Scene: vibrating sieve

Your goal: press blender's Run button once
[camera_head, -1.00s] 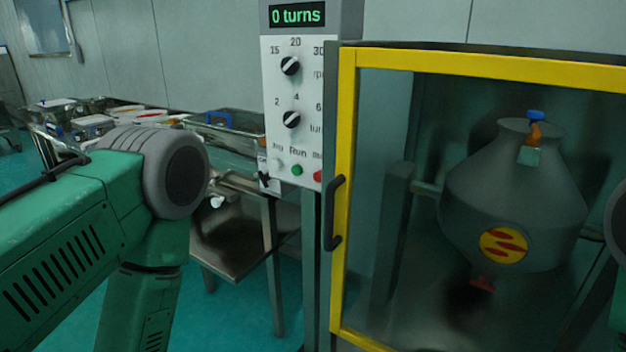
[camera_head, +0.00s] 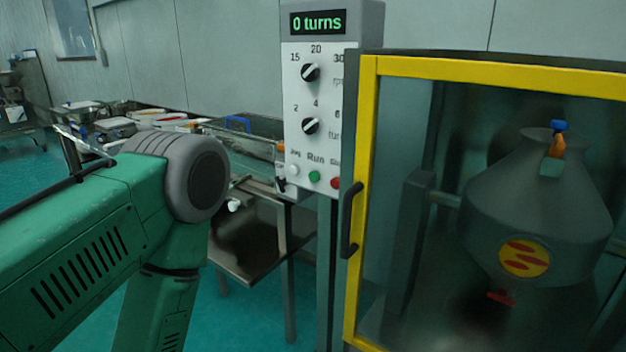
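The blender's control panel (camera_head: 312,140) stands upright at the top centre. Its display (camera_head: 317,22) reads "0 turns". The green Run button (camera_head: 314,177) is low on the panel, between a white button (camera_head: 293,170) and a partly hidden red button (camera_head: 336,183). The blender vessel (camera_head: 540,220), grey with a yellow and red round mark, hangs behind the yellow-framed guard door (camera_head: 367,200), which looks shut. My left arm comes in from the left, apart from the panel as far as I can tell. Neither gripper is in view.
The door's black handle (camera_head: 350,220) sticks out just right of the panel's lower part. A metal side table (camera_head: 262,250) stands below and left of the panel. Benches with trays (camera_head: 150,120) are at the back left. Teal floor shows between.

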